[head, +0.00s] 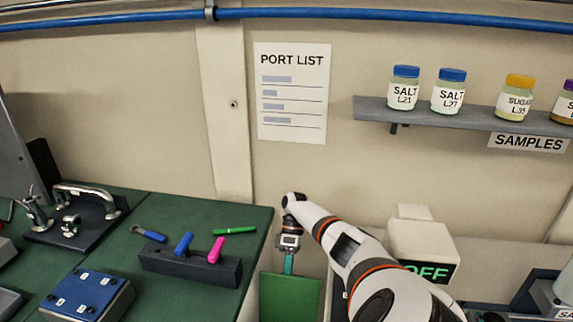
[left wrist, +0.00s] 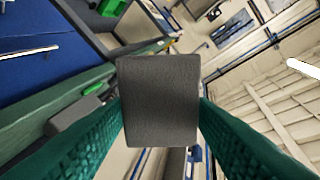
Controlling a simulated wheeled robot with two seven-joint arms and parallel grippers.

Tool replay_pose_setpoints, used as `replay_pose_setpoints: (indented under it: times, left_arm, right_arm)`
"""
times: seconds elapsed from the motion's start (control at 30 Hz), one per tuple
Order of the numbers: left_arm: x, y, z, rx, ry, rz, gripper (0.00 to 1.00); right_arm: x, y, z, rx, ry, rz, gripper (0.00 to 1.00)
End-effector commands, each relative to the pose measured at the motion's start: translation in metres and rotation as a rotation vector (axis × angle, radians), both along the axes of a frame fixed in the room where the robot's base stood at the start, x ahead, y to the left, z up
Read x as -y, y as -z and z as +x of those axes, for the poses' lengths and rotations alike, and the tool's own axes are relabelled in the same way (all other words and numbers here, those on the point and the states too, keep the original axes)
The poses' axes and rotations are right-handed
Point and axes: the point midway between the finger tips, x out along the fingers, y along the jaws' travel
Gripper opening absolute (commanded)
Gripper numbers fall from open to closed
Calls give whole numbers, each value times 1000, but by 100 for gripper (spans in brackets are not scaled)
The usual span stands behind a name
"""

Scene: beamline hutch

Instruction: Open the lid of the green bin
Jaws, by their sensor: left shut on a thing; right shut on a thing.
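The green bin's lid (head: 289,298) shows as a flat green panel at the bottom middle of the head view, between the bench end and my right arm. My right gripper (head: 289,266) points down, and its fingertips are shut at the panel's upper edge. The body of the bin is cut off by the frame, so how far the lid is open is hard to tell. My left gripper (left wrist: 160,110) shows only in the left wrist view, shut on a dark grey block (left wrist: 158,100) between its teal fingers.
A green-topped bench (head: 190,210) at left bears a dark rack (head: 190,265) with coloured handles, a blue-topped box (head: 88,294) and a metal fixture (head: 80,215). A shelf (head: 450,117) of jars hangs above.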

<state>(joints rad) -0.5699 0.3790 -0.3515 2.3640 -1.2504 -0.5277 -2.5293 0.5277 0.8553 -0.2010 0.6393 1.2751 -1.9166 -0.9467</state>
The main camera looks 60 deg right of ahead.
Motion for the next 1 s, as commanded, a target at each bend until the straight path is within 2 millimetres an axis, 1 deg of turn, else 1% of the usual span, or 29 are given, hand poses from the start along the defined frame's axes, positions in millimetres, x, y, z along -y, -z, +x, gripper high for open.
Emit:
replay_pose_setpoints:
  times: [0.03, 0.2, 0.23, 0.3, 0.37, 0.63, 0.77, 0.87, 1.0]
  left_arm:
    - [0, 1, 0, 0, 0, 0, 28]
    - [0, 1, 0, 0, 0, 0, 28]
    - [0, 1, 0, 0, 0, 0, 28]
    - [0, 1, 0, 0, 0, 0, 28]
    - [0, 1, 0, 0, 0, 0, 28]
    - [0, 0, 0, 0, 0, 0, 28]
    - [0, 6, 0, 0, 0, 0, 28]
    - [0, 16, 0, 0, 0, 0, 28]
    - [0, 21, 0, 0, 0, 0, 28]
  right_arm:
    - [-3, 8, -5, -19, -4, 0, 0]
    - [-3, 8, -4, -19, -4, 0, 0]
    - [-3, 8, -4, -19, -4, 0, 11]
    - [-3, 8, -4, -18, -4, -1, 23]
    - [-3, 6, -4, -15, -3, -1, 32]
    - [-1, 3, -2, -8, -2, 0, 32]
    - [4, -2, 2, -3, -2, -1, 32]
    - [14, -12, 6, -2, 0, -2, 32]
    - [28, -32, 12, -5, 1, -2, 32]
